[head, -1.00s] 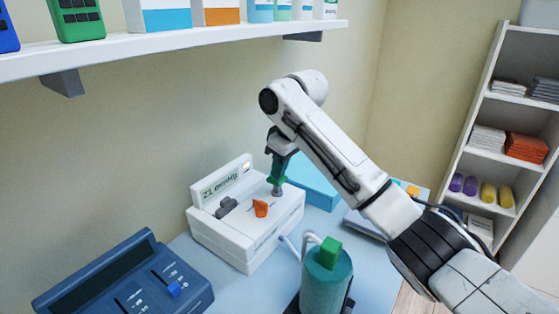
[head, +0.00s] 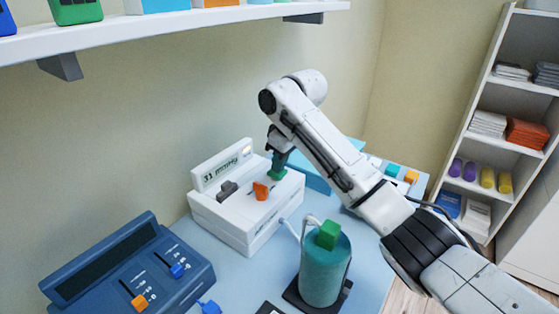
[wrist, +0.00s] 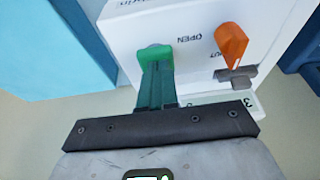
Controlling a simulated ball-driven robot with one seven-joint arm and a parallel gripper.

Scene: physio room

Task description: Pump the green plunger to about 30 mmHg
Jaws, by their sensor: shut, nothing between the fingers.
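The white pump unit (head: 245,235) stands on the table, its raised display (head: 221,167) reading what looks like 31 mmHg. The green plunger (head: 277,174) sits low at the unit's right back, close to its top face. My gripper (head: 279,162) is shut and points down onto the plunger, its tips seeming to touch the plunger's top. The wrist view shows the green plunger top (wrist: 155,53) right at the ends of my closed fingers (wrist: 155,72). An orange lever (head: 261,191) stands beside the plunger, near the word OPEN in the wrist view.
A teal cylinder with a green block (head: 327,235) stands in front of the unit, with tubes between them. A blue slider console (head: 130,272) is at the left front. A light-blue box (head: 318,180) lies behind my gripper. A wall shelf (head: 170,28) hangs above.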

